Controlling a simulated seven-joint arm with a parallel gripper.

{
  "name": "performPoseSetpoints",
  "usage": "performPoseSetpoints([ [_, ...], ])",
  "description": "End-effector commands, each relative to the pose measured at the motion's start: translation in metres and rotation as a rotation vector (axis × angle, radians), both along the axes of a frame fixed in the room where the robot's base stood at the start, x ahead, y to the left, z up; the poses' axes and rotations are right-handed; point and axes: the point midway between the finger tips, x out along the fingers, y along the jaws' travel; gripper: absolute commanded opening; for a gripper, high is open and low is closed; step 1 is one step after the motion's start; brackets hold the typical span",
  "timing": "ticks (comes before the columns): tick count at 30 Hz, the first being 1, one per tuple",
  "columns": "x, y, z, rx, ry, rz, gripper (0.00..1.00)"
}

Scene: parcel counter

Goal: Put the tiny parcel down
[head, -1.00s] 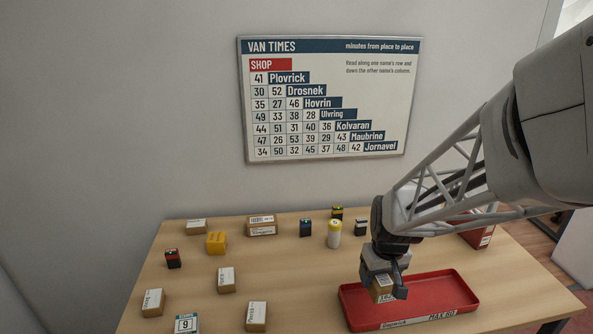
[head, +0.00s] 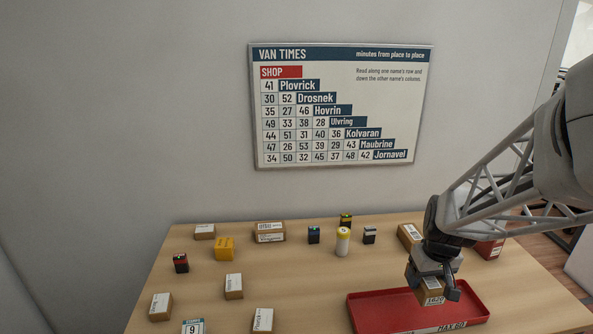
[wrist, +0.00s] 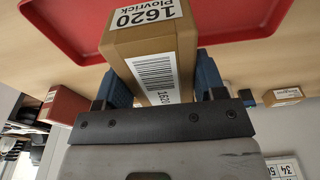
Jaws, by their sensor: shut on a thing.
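My gripper (head: 436,291) is shut on a tiny brown cardboard parcel (head: 433,292) with a white label. In the wrist view the parcel (wrist: 173,48) sits between the blue finger pads, and its label reads 1620 Plovrick above a barcode. The gripper holds it over the back right part of the red tray (head: 372,312). The tray also shows in the wrist view (wrist: 75,28). The tray's front label ends in MAX 60. I cannot tell from these views how high the parcel is above the tray floor.
Several labelled parcels stand on the table, with a yellow box (head: 224,249), a white cylinder with a yellow top (head: 343,242) and small dark boxes. A brown parcel (head: 409,235) and a red box (head: 490,249) stand behind the tray. The tray's left part is empty. A VAN TIMES board (head: 340,105) hangs behind.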

Motion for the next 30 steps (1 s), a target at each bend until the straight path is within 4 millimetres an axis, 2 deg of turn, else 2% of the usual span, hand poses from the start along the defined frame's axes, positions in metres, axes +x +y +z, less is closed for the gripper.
performPoseSetpoints([
  [7,0.0,0.0,-0.004,0.001,0.001,0.0,0.34],
  [18,0.0,0.0,-0.038,0.0,0.0,0.0,0.34],
  [30,0.0,0.0,-0.042,0.0,0.001,0.0,0.34],
])
